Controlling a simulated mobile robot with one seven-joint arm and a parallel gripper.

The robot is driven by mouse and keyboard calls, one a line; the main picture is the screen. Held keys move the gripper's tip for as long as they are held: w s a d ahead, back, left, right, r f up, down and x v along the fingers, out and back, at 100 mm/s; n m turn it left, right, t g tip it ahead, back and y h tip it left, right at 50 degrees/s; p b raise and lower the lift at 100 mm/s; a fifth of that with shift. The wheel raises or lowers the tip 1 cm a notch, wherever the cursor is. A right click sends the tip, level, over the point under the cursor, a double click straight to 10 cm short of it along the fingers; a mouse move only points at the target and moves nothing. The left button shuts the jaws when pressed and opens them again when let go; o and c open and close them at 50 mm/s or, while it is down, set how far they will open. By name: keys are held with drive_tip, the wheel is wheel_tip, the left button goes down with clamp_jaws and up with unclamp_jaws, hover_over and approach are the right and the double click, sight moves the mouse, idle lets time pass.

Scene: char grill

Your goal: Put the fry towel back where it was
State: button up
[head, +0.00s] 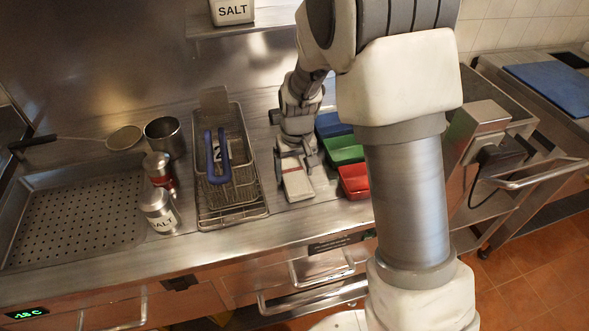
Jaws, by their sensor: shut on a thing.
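The fry towel (296,179), a folded white cloth with a reddish stripe, is in the middle of the head view. It is between the wire fry baskets and the coloured containers, at the steel counter. My gripper (293,157) points down over the towel's far end and is shut on it. The wrist hides the fingertips and part of the towel. I cannot tell whether the towel rests on the counter or hangs just above it.
Wire fry baskets (236,135) with a blue handle stand close on the left. Blue, green and red containers (355,181) are close on the right. A salt shaker (160,212), a metal pot (165,136) and a perforated tray (75,220) are further left. Bare counter (285,215) lies in front.

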sight(296, 177)
drive_tip(key=shift+r, duration=0.1)
drive_tip(key=o, duration=1.1)
drive_tip(key=shift+f, duration=0.2)
drive_tip(key=shift+r, duration=0.1)
wheel_tip(296, 177, up, 11)
drive_tip(key=s+p, duration=0.1)
drive_tip(key=s+d+r+m+t, duration=0.1)
drive_tip(key=s+d+r, duration=0.2)
drive_tip(key=s+r, duration=0.3)
drive_tip(key=s+d+r+t, duration=0.1)
drive_tip(key=s+d+r, duration=0.2)
drive_tip(key=s+r, duration=0.25)
drive_tip(key=s+d, duration=0.1)
drive_tip(key=s, duration=0.2)
drive_tip(key=s+d+m+t, duration=0.1)
drive_tip(key=s, duration=0.3)
drive_tip(key=s+d+r+t, duration=0.1)
drive_tip(key=s, duration=0.2)
drive_tip(key=shift+s+d, duration=0.35)
